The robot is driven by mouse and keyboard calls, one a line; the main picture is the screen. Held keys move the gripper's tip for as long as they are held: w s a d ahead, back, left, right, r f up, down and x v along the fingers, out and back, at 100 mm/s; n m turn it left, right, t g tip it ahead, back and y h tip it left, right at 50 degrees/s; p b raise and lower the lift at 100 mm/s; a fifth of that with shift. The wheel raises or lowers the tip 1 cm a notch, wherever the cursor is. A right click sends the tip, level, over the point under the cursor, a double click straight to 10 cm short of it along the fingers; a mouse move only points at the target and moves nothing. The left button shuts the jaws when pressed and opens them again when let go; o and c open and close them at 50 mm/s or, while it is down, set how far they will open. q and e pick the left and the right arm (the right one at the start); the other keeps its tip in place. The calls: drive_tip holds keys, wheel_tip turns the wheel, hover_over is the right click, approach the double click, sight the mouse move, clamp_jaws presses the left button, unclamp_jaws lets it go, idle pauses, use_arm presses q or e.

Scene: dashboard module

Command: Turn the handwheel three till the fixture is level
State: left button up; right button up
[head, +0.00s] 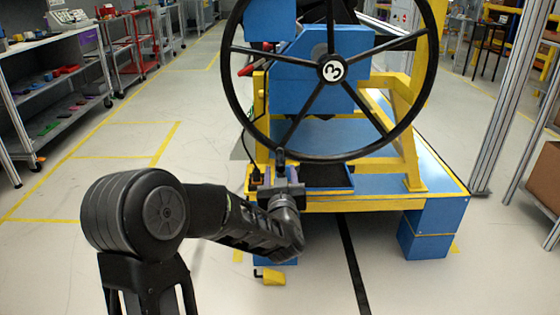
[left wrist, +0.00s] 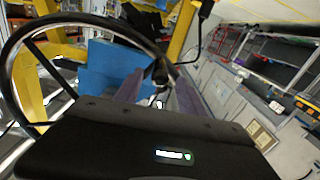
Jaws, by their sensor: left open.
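In the left wrist view the wheel (left wrist: 20,95) curves from the left toward the fingers (left wrist: 160,90). My right gripper is not in view.
The fixture's base has a blue deck (head: 436,172) and blue feet (head: 425,232). A metal post (head: 497,110) stands to its right. Shelves (head: 60,95) with small parts line the left. Brown boxes (head: 545,175) are at the far right. The floor left of the fixture is clear.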

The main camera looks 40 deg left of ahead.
sight(280, 160)
use_arm(q)
drive_tip(key=b+x, duration=0.1)
drive_tip(key=x, duration=0.6)
drive_tip(key=shift+c, duration=0.2)
clamp_jaws()
idle(1.2)
